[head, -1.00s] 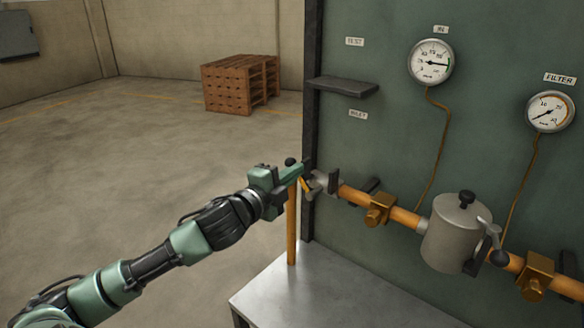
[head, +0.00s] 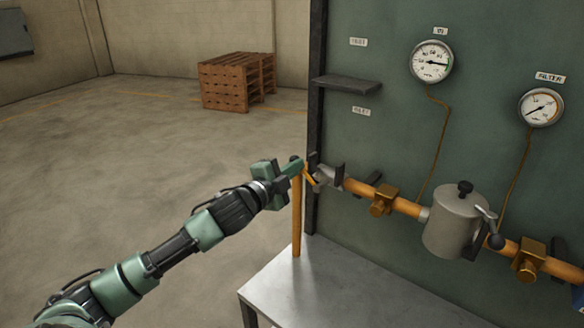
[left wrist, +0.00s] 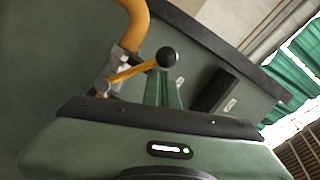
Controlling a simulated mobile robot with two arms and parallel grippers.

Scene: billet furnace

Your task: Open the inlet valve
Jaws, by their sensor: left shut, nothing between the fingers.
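The inlet valve (head: 326,177) sits on the orange pipe at the left edge of the green panel. Its yellow lever (head: 311,179) shows small in the head view, beside my fingertips. In the left wrist view the lever (left wrist: 130,72) runs from the valve body (left wrist: 102,86) up to a black ball knob (left wrist: 167,57). My left gripper (head: 297,167) is shut and empty, with its green fingers (left wrist: 163,90) next to the knob. I cannot tell whether they touch it. The knob is hard to make out in the head view. My right gripper is out of view.
A grey filter pot (head: 452,222) with a clamp handle stands on the pipe to the right. Two gauges (head: 431,62) (head: 541,107) and a small dark shelf (head: 347,84) are on the panel. A metal bench (head: 330,285) lies below. Open floor lies left, with wooden pallets (head: 232,82) behind.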

